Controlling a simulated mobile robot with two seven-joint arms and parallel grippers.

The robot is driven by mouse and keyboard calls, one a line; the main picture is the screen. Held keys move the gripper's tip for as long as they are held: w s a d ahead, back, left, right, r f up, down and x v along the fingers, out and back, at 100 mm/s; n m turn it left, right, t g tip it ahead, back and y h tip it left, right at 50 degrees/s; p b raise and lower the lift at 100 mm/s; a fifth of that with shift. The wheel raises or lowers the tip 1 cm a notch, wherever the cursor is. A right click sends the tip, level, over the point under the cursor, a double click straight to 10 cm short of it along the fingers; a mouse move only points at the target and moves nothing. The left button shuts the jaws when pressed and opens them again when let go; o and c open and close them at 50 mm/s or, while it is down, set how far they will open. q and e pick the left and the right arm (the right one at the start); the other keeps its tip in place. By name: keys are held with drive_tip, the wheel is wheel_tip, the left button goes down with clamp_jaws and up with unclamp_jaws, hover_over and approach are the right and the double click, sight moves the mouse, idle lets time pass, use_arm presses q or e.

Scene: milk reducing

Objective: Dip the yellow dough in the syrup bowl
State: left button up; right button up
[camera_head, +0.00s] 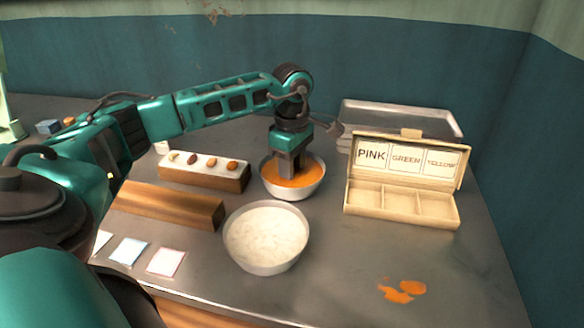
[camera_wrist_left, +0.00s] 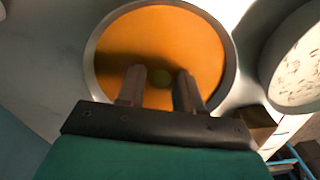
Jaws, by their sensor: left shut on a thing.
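The syrup bowl (camera_head: 307,190) is white and full of orange syrup, and stands behind the bowl of white contents. It also shows in the left wrist view (camera_wrist_left: 150,35). My left gripper (camera_head: 289,176) points straight down over the syrup bowl, its fingertips at or in the syrup. The dough is hidden in the head view. How deep it sits in the syrup I cannot tell. My right gripper is not in view.
A bowl of white contents (camera_head: 266,238) stands in front. A wooden block with several small pieces (camera_head: 203,178) and a bare wooden block (camera_head: 165,206) lie left. An open box labelled PINK, GREEN, YELLOW (camera_head: 402,203) stands right, before a metal tray (camera_head: 446,122). Orange spills (camera_head: 402,290) mark the front right.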

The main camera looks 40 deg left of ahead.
use_arm(q)
drive_tip(key=shift+f, duration=0.3)
idle(0.7)
idle(1.0)
drive_tip(key=shift+r, duration=0.15)
idle(0.6)
drive_tip(key=shift+r+p, duration=3)
drive_tip(key=shift+r, duration=0.7)
wheel_tip(320, 180, up, 2)
drive_tip(key=shift+r+p, duration=0.15)
drive_tip(key=shift+p, duration=0.8)
drive_tip(key=shift+r+p, duration=0.35)
drive_tip(key=shift+r, duration=0.5)
